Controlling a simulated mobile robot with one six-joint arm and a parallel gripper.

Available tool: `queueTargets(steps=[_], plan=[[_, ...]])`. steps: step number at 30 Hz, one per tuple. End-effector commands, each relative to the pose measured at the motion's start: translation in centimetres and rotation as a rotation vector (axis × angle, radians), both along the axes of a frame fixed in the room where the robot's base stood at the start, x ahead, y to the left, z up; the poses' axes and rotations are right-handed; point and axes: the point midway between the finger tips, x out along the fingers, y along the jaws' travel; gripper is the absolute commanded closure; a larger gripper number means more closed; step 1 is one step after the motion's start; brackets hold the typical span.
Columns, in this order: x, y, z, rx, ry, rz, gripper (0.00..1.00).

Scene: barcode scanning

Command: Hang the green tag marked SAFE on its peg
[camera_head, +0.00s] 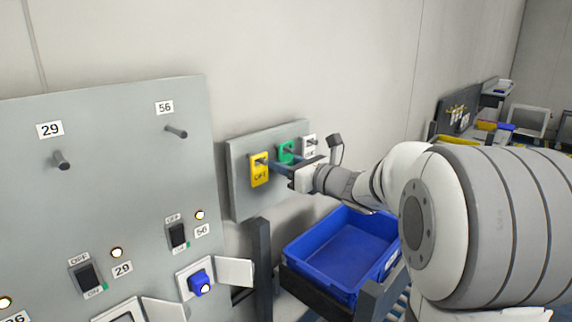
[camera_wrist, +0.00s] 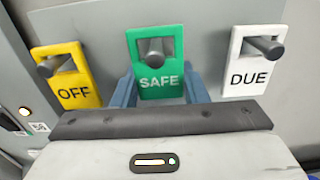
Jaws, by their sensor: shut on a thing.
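The green SAFE tag (camera_wrist: 170,88) is upright at the small grey board, between the yellow OFF tag (camera_wrist: 75,90) and the white DUE tag (camera_wrist: 240,75). A dark peg (camera_wrist: 155,50) shows in the opening at the top of the green tag. My gripper (camera_wrist: 160,92) has its blue fingers at the left and right edges of the green tag and is shut on it. In the head view the green tag (camera_head: 286,150) is partly hidden by my gripper (camera_head: 286,167).
A large grey panel (camera_head: 110,180) at left has bare pegs under labels 29 (camera_head: 61,160) and 56 (camera_head: 177,132), with switches and lamps below. A blue bin (camera_head: 335,250) sits below the small board (camera_head: 240,190).

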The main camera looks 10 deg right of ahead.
Motion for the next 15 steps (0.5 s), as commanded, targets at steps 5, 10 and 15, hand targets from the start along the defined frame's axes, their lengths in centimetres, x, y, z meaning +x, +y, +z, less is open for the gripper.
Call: queueTargets(steps=[5,10,15], plan=[[-0.16,-0.13,-0.01,0.000,0.000,-0.001,0.84],[-0.49,-0.39,-0.03,0.000,0.000,-0.001,0.84],[-0.84,-0.61,-0.04,0.000,0.000,0.000,0.84]])
